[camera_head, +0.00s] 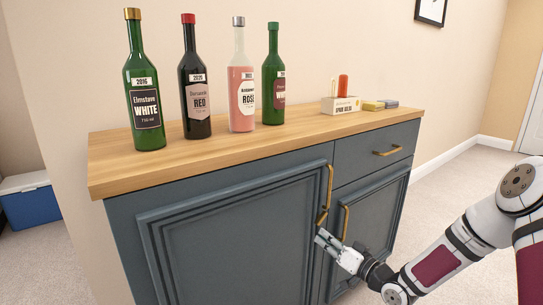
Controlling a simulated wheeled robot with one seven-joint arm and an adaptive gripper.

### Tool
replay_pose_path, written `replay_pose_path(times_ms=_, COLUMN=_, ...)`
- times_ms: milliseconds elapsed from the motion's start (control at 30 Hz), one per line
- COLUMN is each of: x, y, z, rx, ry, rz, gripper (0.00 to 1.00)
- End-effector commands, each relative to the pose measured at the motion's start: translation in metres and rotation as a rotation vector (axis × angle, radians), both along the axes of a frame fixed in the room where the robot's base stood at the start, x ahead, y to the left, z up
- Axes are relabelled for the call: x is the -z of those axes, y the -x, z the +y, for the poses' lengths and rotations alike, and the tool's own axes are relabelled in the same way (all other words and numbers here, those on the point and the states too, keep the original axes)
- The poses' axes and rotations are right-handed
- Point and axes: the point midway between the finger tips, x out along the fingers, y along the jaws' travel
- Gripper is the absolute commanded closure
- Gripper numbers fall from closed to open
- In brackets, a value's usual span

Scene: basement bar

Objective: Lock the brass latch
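A small brass latch (322,216) sits at the right edge of the large left door (235,235) of the blue-grey cabinet, just below that door's long brass handle (330,185). The latch is small and its exact position is hard to make out. My gripper (320,236) is just below the latch, in front of the seam between the two doors, with its fingers pointing up and left. It appears apart from the latch, though the depth gap is hard to judge. Nothing shows in its fingers, and whether they are open or shut is unclear.
A second brass handle (345,222) is close to my gripper on the right door (378,220). A drawer (365,152) is above. Open carpet (465,170) lies to the right.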

Motion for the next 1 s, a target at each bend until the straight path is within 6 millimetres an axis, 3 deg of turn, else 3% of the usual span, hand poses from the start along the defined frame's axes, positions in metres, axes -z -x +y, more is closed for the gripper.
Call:
replay_pose_path(times_ms=300, x=0.0, y=0.024, z=-0.017, rx=0.0, ry=-0.001, rz=0.001, gripper=1.0)
replay_pose_path(times_ms=733, x=-0.001, y=0.025, z=-0.018, rx=0.0, ry=-0.019, rz=0.014, gripper=1.0)
replay_pose_path(times_ms=1000, x=-0.008, y=0.027, z=-0.02, rx=0.0, ry=-0.286, rz=0.208, gripper=1.0)
